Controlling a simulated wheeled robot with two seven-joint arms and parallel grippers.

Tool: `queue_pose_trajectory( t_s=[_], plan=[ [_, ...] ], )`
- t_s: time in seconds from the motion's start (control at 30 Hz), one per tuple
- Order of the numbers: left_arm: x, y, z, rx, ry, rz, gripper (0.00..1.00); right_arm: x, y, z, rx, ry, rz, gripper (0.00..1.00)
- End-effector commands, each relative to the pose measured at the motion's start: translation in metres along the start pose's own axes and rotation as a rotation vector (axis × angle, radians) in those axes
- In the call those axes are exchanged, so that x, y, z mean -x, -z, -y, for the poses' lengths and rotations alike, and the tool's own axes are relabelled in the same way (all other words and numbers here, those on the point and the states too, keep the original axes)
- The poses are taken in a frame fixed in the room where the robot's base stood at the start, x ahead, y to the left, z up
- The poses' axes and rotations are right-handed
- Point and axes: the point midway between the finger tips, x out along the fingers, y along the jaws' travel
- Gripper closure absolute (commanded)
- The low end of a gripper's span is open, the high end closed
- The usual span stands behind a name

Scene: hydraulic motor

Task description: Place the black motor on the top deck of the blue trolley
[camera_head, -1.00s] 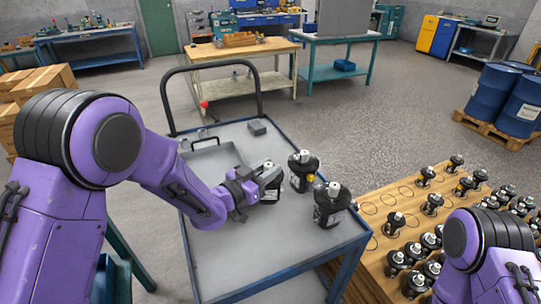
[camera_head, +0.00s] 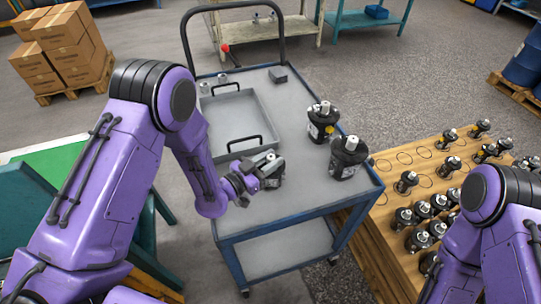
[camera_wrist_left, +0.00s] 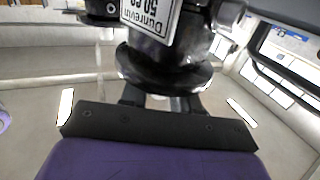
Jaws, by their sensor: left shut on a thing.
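The blue trolley (camera_head: 222,230) stands in front of me with a grey top deck (camera_head: 310,192). My left gripper (camera_head: 262,176) is shut on a black motor (camera_head: 273,173) over the front part of this deck. In the left wrist view the held motor (camera_wrist_left: 160,45) shows close up, with a white label and a round flange. I cannot tell whether its underside touches the deck. Two more black motors stand upright on the deck to the right, one farther back (camera_head: 322,124) and one nearer (camera_head: 347,158). My right gripper is outside the picture.
A grey tray (camera_head: 240,120) with black handles lies on the deck behind the gripper. A small dark block (camera_head: 278,75) sits near the back. A wooden table (camera_head: 385,215) with several motors stands right of the trolley. Cardboard boxes (camera_head: 62,45) are at the far left.

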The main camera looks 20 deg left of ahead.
Motion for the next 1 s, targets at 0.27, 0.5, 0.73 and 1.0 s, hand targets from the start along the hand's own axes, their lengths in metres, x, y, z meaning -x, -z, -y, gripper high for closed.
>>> queue_pose_trajectory(
  t_s=[0.27, 0.5, 0.73, 1.0],
  plan=[
    [0.0, -0.002, 0.0, 0.0, 0.0, 0.001, 0.44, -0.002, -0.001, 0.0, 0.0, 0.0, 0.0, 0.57],
    [0.0, -0.002, 0.0, 0.001, 0.0, 0.0, 0.44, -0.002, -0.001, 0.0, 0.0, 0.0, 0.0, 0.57],
    [0.027, -0.005, 0.0, 0.003, 0.002, 0.003, 0.44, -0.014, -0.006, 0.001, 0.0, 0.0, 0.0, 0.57],
    [0.071, -0.002, 0.0, 0.002, 0.002, 0.0, 0.44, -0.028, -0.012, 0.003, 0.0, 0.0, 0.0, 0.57]
  ],
)
